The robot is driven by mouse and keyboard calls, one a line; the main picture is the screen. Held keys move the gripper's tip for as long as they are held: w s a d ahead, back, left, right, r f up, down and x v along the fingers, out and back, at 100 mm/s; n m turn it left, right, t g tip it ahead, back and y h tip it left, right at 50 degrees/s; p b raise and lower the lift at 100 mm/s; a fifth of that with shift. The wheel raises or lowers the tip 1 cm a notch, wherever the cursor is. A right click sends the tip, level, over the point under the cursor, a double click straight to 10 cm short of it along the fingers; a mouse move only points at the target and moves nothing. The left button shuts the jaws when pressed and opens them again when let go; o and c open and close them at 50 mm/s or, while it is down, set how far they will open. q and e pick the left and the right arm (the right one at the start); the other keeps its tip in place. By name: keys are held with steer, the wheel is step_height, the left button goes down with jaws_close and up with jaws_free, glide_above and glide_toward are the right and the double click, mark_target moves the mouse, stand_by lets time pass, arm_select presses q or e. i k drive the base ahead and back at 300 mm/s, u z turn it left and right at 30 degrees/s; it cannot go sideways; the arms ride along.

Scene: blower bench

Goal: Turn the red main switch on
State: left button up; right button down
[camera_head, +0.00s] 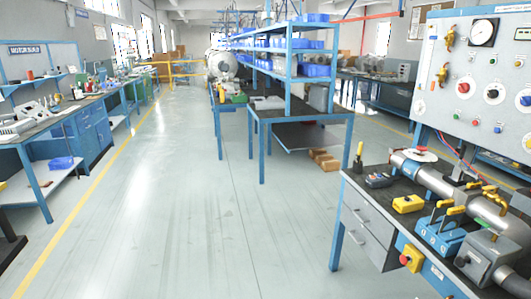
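A yellow box with a red rotary knob (411,258) is mounted on the front edge of the near right bench. It looks like a main switch, but its setting is too small to tell. I cannot tell from the picture which red control is the main switch. Neither of my grippers shows in the head view.
The near right bench (372,193) holds a metal pipe with yellow-handled valves (456,210), a blue unit (440,236), a grey box (490,260) and a yellow box (408,204). A blue shelf table (262,115) stands further back. The floor (210,220) left of the bench is clear.

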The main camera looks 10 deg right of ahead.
mark_target(464, 87)
steer(key=z, duration=0.25)
steer(key=i, duration=1.1)
steer(key=z, duration=1.4)
steer(key=i, duration=0.8)
steer(key=z, duration=0.9)
